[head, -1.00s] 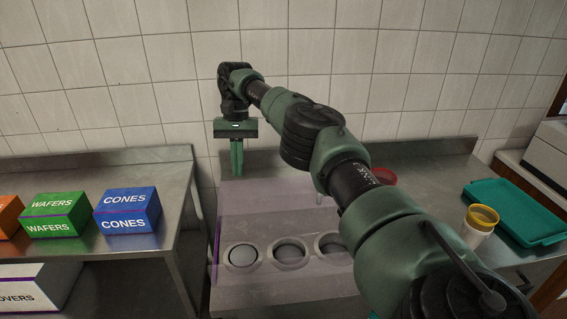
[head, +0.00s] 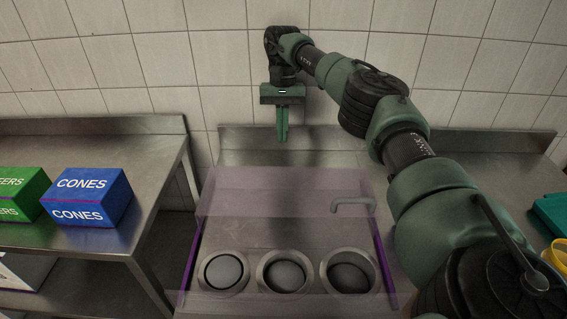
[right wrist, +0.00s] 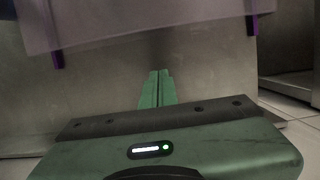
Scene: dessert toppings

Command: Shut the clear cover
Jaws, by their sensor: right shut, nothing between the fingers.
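The clear cover (head: 245,190) is a see-through, purple-tinted sheet with dark purple side edges. It spans the metal topping unit in the head view, and round wells show at its front. How far open it stands is hard to tell. In the right wrist view the cover (right wrist: 150,22) crosses the top with purple edge pieces at both sides. My right gripper (head: 283,138) points down behind the cover's rear part, near the back wall, with its green fingers together and empty. It also shows in the right wrist view (right wrist: 158,75), apart from the cover. My left gripper is out of view.
Three round wells (head: 286,275) sit in the unit's front. A pale bent bar (head: 352,203) shows near the cover's right side. A blue CONES box (head: 88,198) and a green box (head: 20,196) stand on the left counter. A yellow-rimmed cup (head: 556,256) is far right.

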